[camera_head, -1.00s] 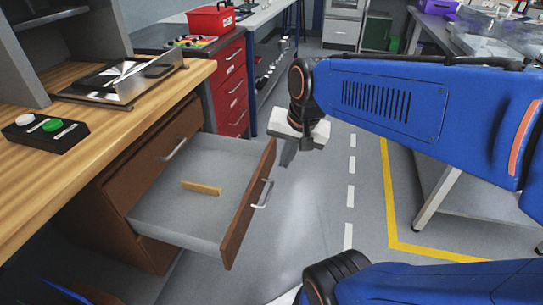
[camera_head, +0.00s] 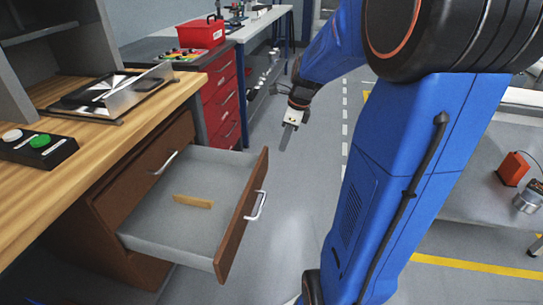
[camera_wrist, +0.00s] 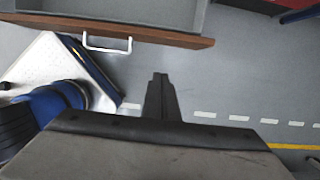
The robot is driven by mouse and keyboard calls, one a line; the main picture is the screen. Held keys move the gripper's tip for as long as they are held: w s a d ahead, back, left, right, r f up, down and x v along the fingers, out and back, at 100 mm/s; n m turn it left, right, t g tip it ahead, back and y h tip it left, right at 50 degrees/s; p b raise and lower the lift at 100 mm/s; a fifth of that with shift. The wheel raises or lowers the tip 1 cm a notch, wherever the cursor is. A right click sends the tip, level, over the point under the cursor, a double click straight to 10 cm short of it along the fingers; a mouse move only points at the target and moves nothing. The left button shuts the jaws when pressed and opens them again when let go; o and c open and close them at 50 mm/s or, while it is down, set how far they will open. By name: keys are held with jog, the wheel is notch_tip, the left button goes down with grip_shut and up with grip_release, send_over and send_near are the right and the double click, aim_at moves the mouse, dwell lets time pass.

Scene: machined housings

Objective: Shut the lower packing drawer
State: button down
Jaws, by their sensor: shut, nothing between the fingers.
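The lower packing drawer (camera_head: 150,232) is pulled far out of the brown cabinet under the wooden bench. It has a grey tray, a brown front (camera_head: 240,218) and a white bar handle (camera_head: 257,205). A small wooden strip (camera_head: 193,202) lies inside it. My gripper (camera_head: 285,146) is shut and empty, pointing down beyond and right of the drawer front, apart from it. In the wrist view, the shut fingers (camera_wrist: 160,80) are over bare floor, with the drawer front (camera_wrist: 120,28) and its handle (camera_wrist: 107,42) at the top.
A closed upper drawer with a handle (camera_head: 165,163) sits above the open one. A red drawer cabinet (camera_head: 222,95) stands behind, carrying a red toolbox (camera_head: 202,33). A grey table (camera_head: 480,190) is at the right.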

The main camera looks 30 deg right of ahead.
jog(key=w+a+f, duration=0.2)
jog(key=f, duration=0.2)
jog(key=w+a+f, duration=0.2)
jog(key=f, duration=0.3)
jog(key=shift+w+a+f, duration=0.15)
jog(key=shift+w+a, duration=0.1)
jog(key=shift+a, duration=0.1)
jog(key=w+a, duration=1.6)
jog(key=shift+w+a, duration=0.15)
jog(key=shift+w, duration=0.05)
